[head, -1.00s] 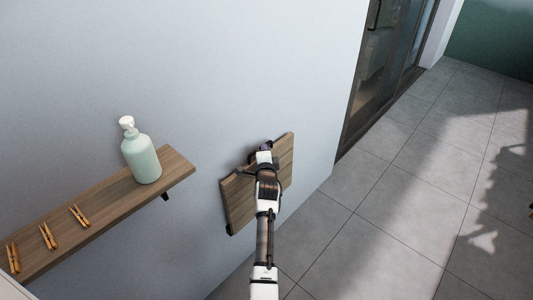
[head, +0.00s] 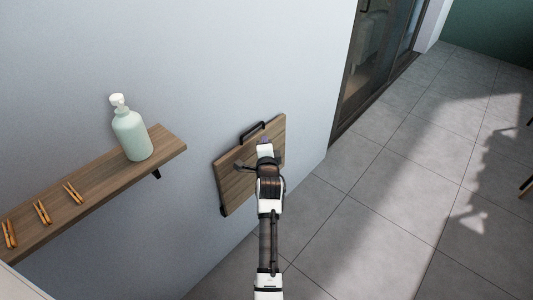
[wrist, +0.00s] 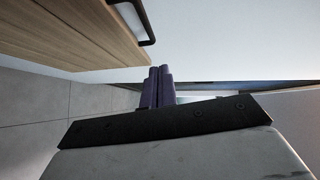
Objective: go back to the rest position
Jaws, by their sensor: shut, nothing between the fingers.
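My gripper (head: 265,141) is in front of the wooden wall panel (head: 233,180) in the head view, with the arm reaching up from the bottom edge. The panel's black handle (head: 252,131) is just up and left of the gripper, and the two look apart. In the wrist view the purple fingers (wrist: 158,86) are together with nothing between them. The panel's wooden face (wrist: 70,32) and its handle (wrist: 138,22) fill the upper left there. Part of the panel is hidden behind my arm.
A wooden wall shelf (head: 105,190) at left holds a pale green pump bottle (head: 132,135) and several clothespins (head: 73,193). A glass door (head: 380,55) stands at the upper right. The tiled floor (head: 400,190) at right is mostly clear.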

